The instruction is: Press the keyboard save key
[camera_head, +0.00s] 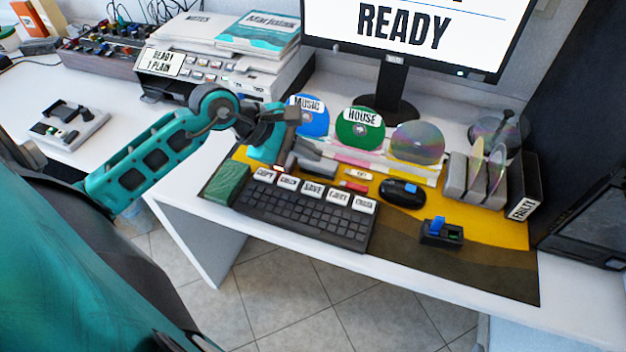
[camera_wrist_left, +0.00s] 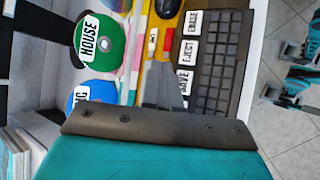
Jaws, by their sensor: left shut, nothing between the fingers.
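The black keyboard (camera_head: 310,215) lies on the desk mat with a row of white labelled keys along its back edge. The save key (camera_head: 313,189) is in the middle of that row, between a key on its left and the eject key (camera_head: 339,198). In the left wrist view the save key (camera_wrist_left: 184,84) is partly hidden by my finger. My left gripper (camera_head: 330,171) is shut and empty, behind the key row. In the left wrist view its dark fingers (camera_wrist_left: 158,72) are beside the save key; I cannot tell whether they touch it. My right gripper is not in view.
Behind the keyboard stand discs, including a green HOUSE disc (camera_head: 360,128). A black mouse (camera_head: 402,192) and a small blue-topped device (camera_head: 441,232) lie to the right. A green block (camera_head: 228,184) is at the keyboard's left end. The monitor (camera_head: 400,35) reads READY.

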